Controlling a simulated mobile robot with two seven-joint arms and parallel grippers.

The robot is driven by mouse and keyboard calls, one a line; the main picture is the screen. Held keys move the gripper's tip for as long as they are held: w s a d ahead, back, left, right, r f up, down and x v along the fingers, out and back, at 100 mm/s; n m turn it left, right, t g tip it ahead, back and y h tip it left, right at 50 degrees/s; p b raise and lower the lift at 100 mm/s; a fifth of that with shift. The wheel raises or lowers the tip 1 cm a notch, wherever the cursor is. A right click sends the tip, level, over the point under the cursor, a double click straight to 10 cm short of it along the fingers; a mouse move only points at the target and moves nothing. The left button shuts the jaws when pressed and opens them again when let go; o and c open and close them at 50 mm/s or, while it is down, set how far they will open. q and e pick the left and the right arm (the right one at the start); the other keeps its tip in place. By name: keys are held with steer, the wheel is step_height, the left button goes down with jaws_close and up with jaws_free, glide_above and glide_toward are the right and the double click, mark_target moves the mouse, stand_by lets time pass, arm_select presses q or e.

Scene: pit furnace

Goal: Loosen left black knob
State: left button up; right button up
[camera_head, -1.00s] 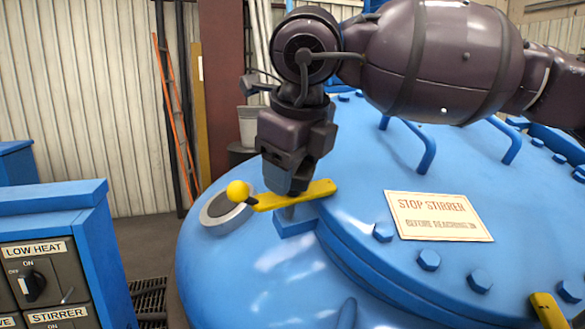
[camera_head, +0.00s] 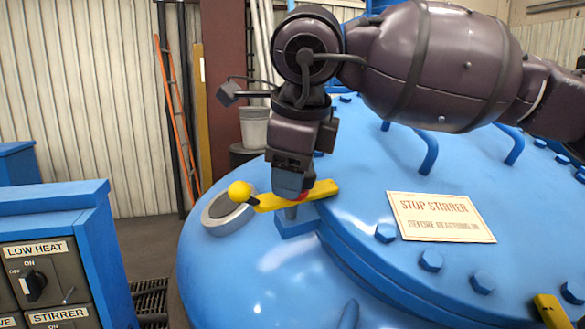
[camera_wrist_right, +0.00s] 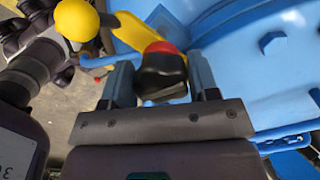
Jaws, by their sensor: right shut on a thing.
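The black knob (camera_wrist_right: 162,78) has a red part and sits between the two fingers of my right gripper (camera_wrist_right: 160,82) in the right wrist view. My right gripper (camera_head: 291,190) points down and is shut on the knob, above the yellow lever (camera_head: 322,189) on the blue furnace lid. In the head view the gripper hides most of the knob; a bit of red shows beside the fingertips. The lever ends in a yellow ball (camera_head: 240,191) on the left. It also shows in the right wrist view (camera_wrist_right: 76,18). My left gripper is not in view.
A blue control box (camera_head: 60,235) with switches stands at the left. The blue lid (camera_head: 390,280) carries bolts, handles and a "STOP STIRRER" sign (camera_head: 440,217). Another yellow piece (camera_head: 549,310) shows at the lower right. A grey bucket (camera_head: 254,127) stands behind.

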steer(key=shift+r, duration=0.1)
steer(key=o, duration=0.9)
steer(key=v, duration=1)
steer(key=shift+s+d+r, duration=0.1)
steer(key=shift+s+r, duration=0.1)
steer(key=shift+r, duration=0.15)
